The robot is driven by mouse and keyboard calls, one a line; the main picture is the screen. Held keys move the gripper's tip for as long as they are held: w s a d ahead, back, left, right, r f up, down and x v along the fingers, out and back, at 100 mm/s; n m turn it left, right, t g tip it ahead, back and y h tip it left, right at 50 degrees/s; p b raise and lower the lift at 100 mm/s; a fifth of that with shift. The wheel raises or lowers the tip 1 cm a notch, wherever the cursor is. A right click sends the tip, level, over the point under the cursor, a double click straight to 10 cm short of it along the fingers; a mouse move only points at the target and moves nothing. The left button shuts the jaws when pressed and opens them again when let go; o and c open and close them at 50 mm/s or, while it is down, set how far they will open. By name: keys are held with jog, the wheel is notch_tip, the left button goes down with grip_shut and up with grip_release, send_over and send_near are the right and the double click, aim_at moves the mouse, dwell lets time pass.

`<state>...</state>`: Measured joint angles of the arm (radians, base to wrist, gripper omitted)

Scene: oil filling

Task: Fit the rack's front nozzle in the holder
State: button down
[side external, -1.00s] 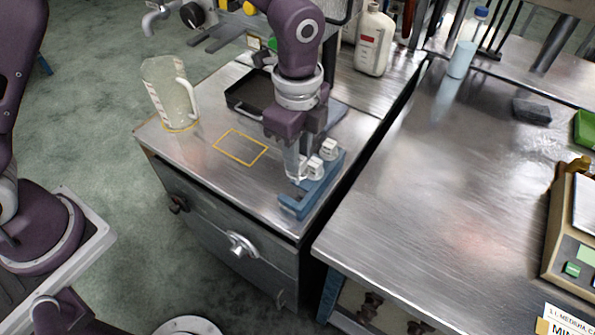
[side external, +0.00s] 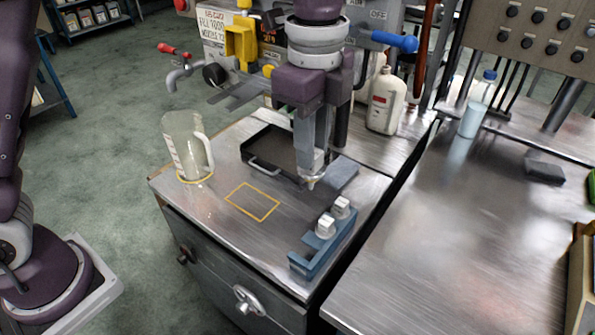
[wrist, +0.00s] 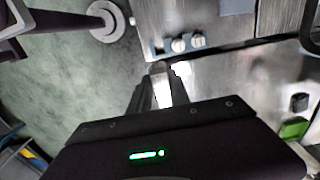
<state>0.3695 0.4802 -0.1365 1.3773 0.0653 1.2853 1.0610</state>
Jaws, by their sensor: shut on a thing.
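The blue rack (side external: 303,263) lies along the right edge of the steel cabinet top. Two white nozzles, the middle one (side external: 325,228) and the rear one (side external: 341,207), stand in it; its front place is empty. My gripper (side external: 313,168) is shut on the front nozzle (side external: 311,183), pointing down, above the cabinet top and behind the rack. The fingers hide most of the nozzle. In the wrist view, my gripper (wrist: 164,82) is below the rack (wrist: 158,48). I cannot tell for certain which part is the holder.
A clear jug (side external: 186,147) stands at the left and a black tray (side external: 268,150) behind my gripper. A yellow part (side external: 241,42), taps and a blue handle (side external: 395,41) are at the back. A yellow outlined square (side external: 252,201) is bare. A white bottle (side external: 385,103) stands back right.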

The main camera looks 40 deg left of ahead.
notch_tip(320, 180, up, 10)
jog(key=a, duration=2.4)
jog(key=shift+f, duration=4.05)
jog(key=w, duration=0.6)
jog(key=shift+w+a+f, duration=0.2)
jog(key=shift+w+a, duration=0.05)
